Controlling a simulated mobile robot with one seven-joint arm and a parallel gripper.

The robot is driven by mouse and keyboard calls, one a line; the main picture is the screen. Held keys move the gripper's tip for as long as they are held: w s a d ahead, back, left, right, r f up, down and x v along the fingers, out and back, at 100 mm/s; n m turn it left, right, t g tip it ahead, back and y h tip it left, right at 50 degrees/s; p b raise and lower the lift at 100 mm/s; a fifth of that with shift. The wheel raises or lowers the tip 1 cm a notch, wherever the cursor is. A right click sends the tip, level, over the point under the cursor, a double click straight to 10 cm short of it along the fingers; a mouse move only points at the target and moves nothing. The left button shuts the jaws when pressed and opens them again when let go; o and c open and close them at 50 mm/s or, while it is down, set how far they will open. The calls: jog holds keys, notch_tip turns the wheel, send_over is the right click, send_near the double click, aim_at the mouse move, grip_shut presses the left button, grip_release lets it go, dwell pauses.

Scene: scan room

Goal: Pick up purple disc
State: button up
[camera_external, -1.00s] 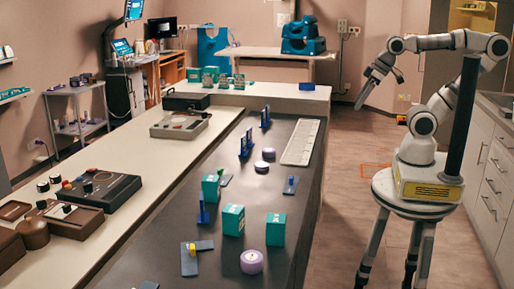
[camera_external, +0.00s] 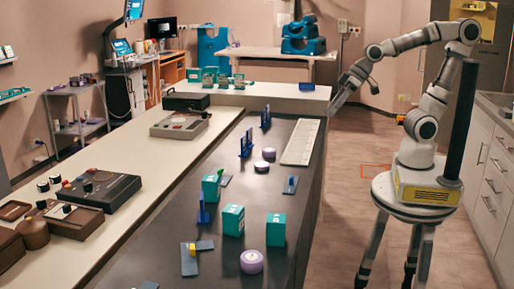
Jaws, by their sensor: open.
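Several purple discs are on the dark counter top. The largest purple disc (camera_external: 252,261) lies at the near end, in front of the teal boxes. A smaller purple disc (camera_external: 269,153) and another purple disc (camera_external: 262,166) lie close together farther back, left of the white keyboard-like strip. I cannot tell which one the task means. My gripper (camera_external: 332,110) is open and empty at the right edge of the counter, near the far end of the white strip. It is well apart from all the discs.
Teal boxes (camera_external: 232,220) and (camera_external: 276,230) stand near the closest disc. Blue upright pieces (camera_external: 246,143) stand left of the farther discs. The white strip (camera_external: 301,142) lies along the counter's right side. The dark counter (camera_external: 210,262) has bare room between these things.

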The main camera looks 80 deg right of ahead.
jog(key=w+a+f+y+b, duration=0.1)
jog(key=w+a+f, duration=0.15)
jog(key=a, duration=0.35)
jog(key=w+a+f+y, duration=0.1)
jog(key=w+a+f, duration=0.15)
jog(key=a, duration=0.25)
jog(key=t+b, duration=0.3)
send_near(256, 256)
jog(key=s+d+r, duration=0.1)
jog(key=d+r, duration=0.6)
jog(key=r, duration=0.2)
jog(key=s+a+f+n+t+h+b, duration=0.2)
jog(key=s+a+f+t, duration=0.1)
jog(key=s+a+f, duration=0.5)
jog(key=shift+y, duration=0.3)
jog(key=b+x, duration=0.1)
jog(key=x, duration=0.5)
jog(key=d+b+x, duration=0.1)
jog(key=x, duration=1.2)
jog(key=shift+w+d+r+b, duration=0.1)
jog(key=shift+w+d+b, duration=0.25)
jog(key=shift+w, duration=0.2)
jog(key=c, duration=1.3)
